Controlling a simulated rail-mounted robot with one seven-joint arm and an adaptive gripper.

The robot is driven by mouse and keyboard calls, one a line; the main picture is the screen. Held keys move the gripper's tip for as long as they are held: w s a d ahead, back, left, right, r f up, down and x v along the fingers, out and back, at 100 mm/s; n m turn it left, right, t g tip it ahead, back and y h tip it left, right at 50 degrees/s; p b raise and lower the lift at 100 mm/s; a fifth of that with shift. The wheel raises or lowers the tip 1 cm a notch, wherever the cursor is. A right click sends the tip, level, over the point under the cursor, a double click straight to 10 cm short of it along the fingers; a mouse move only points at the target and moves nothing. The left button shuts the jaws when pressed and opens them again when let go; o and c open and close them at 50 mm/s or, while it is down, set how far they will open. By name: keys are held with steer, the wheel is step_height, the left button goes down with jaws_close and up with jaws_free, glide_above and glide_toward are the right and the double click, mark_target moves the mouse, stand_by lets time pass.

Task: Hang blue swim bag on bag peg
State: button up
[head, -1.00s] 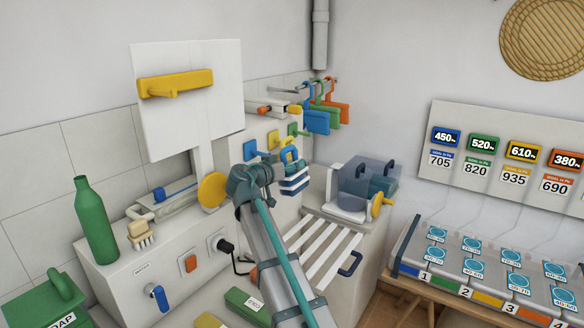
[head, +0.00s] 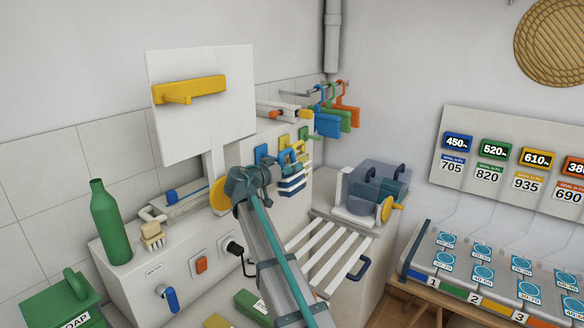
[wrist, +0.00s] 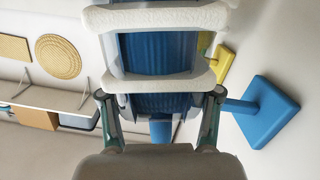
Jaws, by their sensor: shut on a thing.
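The blue swim bag (head: 293,184) has blue and white stripes and a blue loop handle. My gripper (head: 272,174) is shut on it and holds it up in front of the peg panel. In the wrist view my gripper (wrist: 160,98) has a finger on each side of the bag (wrist: 160,50), which fills the upper middle. A blue peg (head: 261,153) and a yellow peg (head: 284,143) are on the panel. The blue peg (wrist: 268,110) also shows right of the bag in the wrist view. The bag appears off the pegs; the exact gap to them is unclear.
A green peg (head: 304,133) is farther along the panel. Blue, green and orange tags (head: 328,122) hang behind the bag. A white slatted rack (head: 325,250) lies below, and a clear bin (head: 375,190) stands right. A yellow disc (head: 220,195) is left of my gripper.

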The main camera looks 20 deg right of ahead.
steer(key=shift+w+a+p, duration=0.6)
steer(key=shift+w+a, duration=0.3)
steer(key=shift+w, duration=0.3)
steer(key=shift+w+a+f+b, duration=0.25)
steer(key=shift+f+b, duration=0.2)
steer(key=shift+b, duration=0.35)
steer(key=shift+w+a+f+b, duration=0.15)
steer(key=shift+w+f+b, duration=0.2)
steer(key=shift+b, duration=0.4)
steer(key=shift+s, duration=0.1)
steer(key=o, duration=1.5)
steer(key=shift+a, duration=0.15)
